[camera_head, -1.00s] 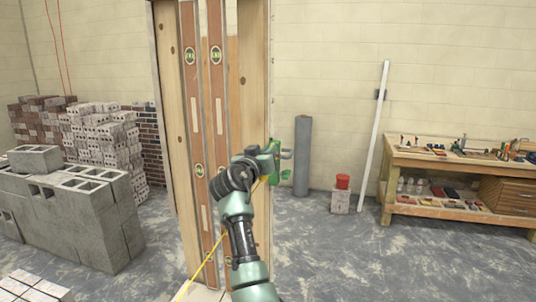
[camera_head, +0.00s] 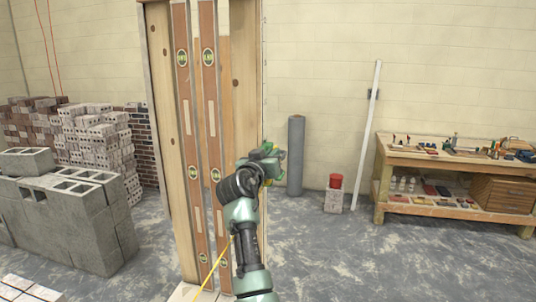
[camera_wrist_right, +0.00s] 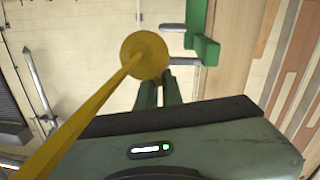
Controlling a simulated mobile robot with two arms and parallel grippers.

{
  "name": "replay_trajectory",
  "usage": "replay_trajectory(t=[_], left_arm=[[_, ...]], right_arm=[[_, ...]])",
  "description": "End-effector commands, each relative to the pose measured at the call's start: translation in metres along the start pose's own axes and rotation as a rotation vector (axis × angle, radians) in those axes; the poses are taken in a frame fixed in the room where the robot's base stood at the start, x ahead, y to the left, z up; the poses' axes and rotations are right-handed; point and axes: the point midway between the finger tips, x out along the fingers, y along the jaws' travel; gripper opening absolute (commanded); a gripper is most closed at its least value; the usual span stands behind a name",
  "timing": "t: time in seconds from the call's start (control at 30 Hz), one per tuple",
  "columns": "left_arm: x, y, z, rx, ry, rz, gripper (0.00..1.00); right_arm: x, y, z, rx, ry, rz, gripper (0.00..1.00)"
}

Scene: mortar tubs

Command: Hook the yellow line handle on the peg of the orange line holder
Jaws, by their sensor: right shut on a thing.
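The yellow line handle (camera_wrist_right: 145,55) shows as a round yellow disc in the right wrist view, at the tips of my right gripper (camera_wrist_right: 158,92). That gripper is shut on the handle. A yellow line runs from it to the lower left, and part of the line (camera_head: 213,270) shows in the head view. My right gripper (camera_head: 268,160) is raised by the right edge of the tall wooden boards. Close beyond the handle in the right wrist view is a green bracket (camera_wrist_right: 204,48) with grey pegs. I cannot make out an orange holder. My left gripper is out of view.
Tall wooden boards with two levels (camera_head: 209,120) stand in front of my right arm. Grey blocks (camera_head: 70,220) and brick stacks are at the left. The floor between is clear.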

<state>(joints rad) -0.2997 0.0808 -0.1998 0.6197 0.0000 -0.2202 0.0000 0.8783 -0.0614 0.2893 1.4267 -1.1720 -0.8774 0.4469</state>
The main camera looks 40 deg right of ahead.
Motion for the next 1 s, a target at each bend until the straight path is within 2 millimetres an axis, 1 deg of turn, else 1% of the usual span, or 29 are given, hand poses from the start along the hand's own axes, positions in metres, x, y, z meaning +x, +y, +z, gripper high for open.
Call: replay_trajectory(t=[1.0], left_arm=[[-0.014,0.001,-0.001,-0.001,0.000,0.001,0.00]], right_arm=[[0.005,0.041,0.006,0.000,0.000,0.002,0.00]])
